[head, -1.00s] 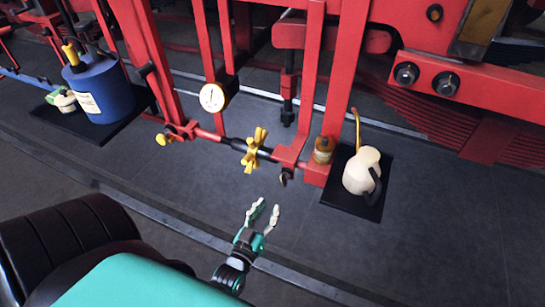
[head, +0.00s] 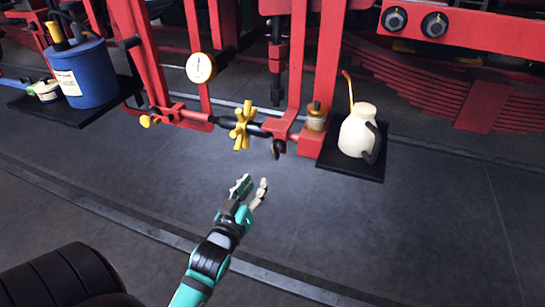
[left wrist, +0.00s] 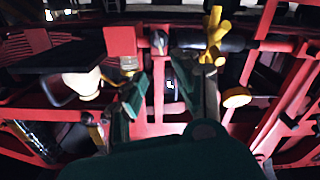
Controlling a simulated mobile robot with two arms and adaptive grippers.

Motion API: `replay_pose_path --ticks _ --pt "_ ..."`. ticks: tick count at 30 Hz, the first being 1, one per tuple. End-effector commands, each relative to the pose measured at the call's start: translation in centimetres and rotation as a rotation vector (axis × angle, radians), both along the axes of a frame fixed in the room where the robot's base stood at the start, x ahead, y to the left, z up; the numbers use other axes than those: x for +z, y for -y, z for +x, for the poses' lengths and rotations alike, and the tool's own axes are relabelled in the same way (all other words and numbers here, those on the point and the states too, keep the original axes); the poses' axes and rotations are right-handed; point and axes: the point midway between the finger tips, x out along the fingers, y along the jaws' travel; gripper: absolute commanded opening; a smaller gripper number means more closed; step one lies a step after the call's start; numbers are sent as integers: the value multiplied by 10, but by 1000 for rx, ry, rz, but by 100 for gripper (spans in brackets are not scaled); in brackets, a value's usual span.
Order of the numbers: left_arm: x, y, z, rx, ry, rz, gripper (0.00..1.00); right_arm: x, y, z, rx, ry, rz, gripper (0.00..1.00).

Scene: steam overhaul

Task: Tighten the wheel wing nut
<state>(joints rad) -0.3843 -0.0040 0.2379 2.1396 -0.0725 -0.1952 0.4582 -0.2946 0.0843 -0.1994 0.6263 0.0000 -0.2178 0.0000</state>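A yellow wing nut with several blunt arms (head: 242,125) sits on a dark horizontal rod between the red uprights. It also shows at the top of the left wrist view (left wrist: 214,38). My left gripper (head: 252,187) is below and slightly right of it, apart from it, with fingers pointing up toward the rod. In the left wrist view its two fingers (left wrist: 172,98) are spread with nothing between them. A small black wing nut (head: 278,148) hangs below the red bracket, nearer the fingertips. My right gripper is not in view.
A cream oil can (head: 358,133) stands on a black shelf at right, beside a small amber jar (head: 316,117). A blue container (head: 82,75) stands at left. The floor around my gripper is clear.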

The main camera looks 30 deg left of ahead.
Motion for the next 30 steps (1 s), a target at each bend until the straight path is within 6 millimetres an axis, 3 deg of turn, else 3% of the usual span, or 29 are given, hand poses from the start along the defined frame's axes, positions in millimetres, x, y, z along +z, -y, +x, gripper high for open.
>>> replay_pose_path --ticks 6,15,21,30 --pt "2 -12 50 -1 3 3 31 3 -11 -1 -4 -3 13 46" --pt "1 -26 107 0 2 1 31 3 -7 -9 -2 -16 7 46" --pt "0 -30 127 -1 0 0 31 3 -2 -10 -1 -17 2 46" --pt "0 -31 131 -1 0 1 31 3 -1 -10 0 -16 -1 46"
